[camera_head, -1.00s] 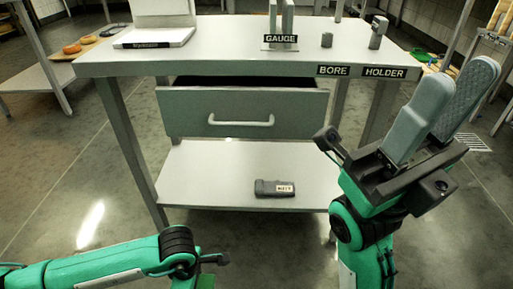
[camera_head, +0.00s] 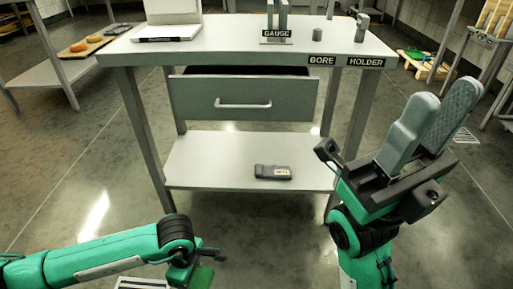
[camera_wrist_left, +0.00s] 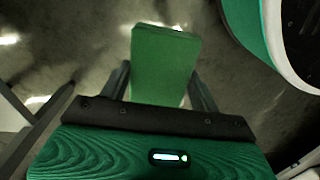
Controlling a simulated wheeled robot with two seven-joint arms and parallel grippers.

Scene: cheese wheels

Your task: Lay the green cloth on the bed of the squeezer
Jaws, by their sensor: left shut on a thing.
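The green cloth (camera_wrist_left: 165,65) shows in the left wrist view as a flat, folded-looking green piece between the fingers of my left gripper (camera_wrist_left: 160,92). That gripper is shut on it, above the floor. In the head view the left gripper (camera_head: 205,262) is at the bottom, with a bit of green below it. My right gripper (camera_head: 432,125) is raised at the right, fingers pointing up, a little apart and empty. I cannot make out a squeezer or its bed in these frames.
A grey workbench (camera_head: 215,52) stands ahead, with a slightly open drawer (camera_head: 240,98) and a lower shelf (camera_head: 220,165) holding a dark labelled device (camera_head: 272,172). A gauge stand (camera_head: 276,38) is on top. Cheeses lie on a side table (camera_head: 60,68).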

